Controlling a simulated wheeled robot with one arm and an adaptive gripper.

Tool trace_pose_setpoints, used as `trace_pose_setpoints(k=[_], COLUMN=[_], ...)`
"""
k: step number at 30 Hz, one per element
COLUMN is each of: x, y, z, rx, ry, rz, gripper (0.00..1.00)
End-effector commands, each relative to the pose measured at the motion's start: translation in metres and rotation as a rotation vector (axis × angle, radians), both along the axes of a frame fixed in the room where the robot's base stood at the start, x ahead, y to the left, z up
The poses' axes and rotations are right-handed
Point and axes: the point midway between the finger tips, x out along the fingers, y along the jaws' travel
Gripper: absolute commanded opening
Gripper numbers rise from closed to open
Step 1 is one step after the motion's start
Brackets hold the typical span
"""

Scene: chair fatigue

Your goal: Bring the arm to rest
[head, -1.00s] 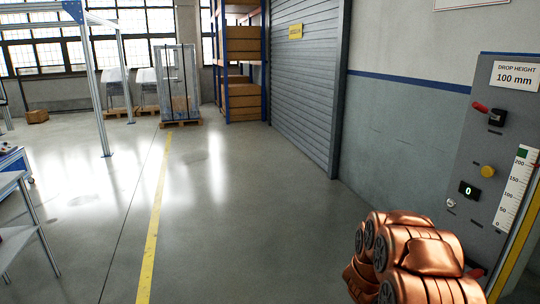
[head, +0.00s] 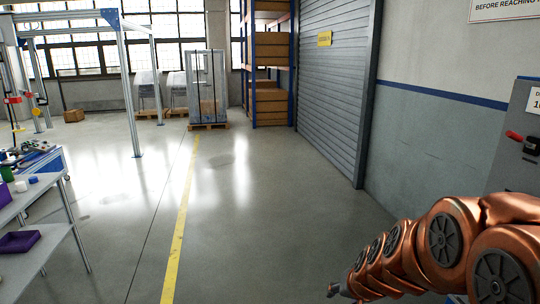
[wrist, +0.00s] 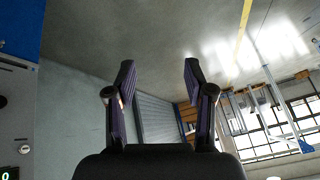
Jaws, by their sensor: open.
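My copper-coloured arm (head: 440,245) reaches in from the lower right of the head view, stretched low along the right side. Its far end shows near the bottom middle, but the fingers are too small there to make out. In the wrist view my gripper (wrist: 158,80) has its two dark fingers apart with nothing between them. Beyond the fingers are the floor, the wall and the roller shutter, which appear turned in that view. The gripper touches nothing that I can see.
A grey control panel (head: 519,150) stands close to my arm at right. A roller shutter (head: 338,90) and pallet racking (head: 270,75) are further back. A bench with a purple tray (head: 18,241) is at left. The floor around the yellow line (head: 178,230) is clear.

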Motion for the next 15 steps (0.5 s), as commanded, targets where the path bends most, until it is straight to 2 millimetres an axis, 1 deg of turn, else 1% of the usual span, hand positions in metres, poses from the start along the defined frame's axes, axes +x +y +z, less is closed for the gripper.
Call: trace_pose_setpoints(k=[1,2,3,5,7,11,12,15], x=[-0.019,-0.032,-0.05,-0.077,-0.109,-0.173,-0.193,-0.237], y=[0.01,0.015,0.021,0.027,0.032,0.031,0.03,0.022], z=[0.012,0.015,0.018,0.025,0.031,0.043,0.046,0.056], rx=[0.007,0.01,0.014,0.013,0.008,-0.02,-0.031,-0.064], ry=[0.035,0.062,0.102,0.161,0.233,0.37,0.414,0.512], rz=[0.036,0.058,0.085,0.123,0.16,0.213,0.223,0.241], gripper=[0.53,0.53,0.53,0.53,0.53,0.53,0.53,0.53])
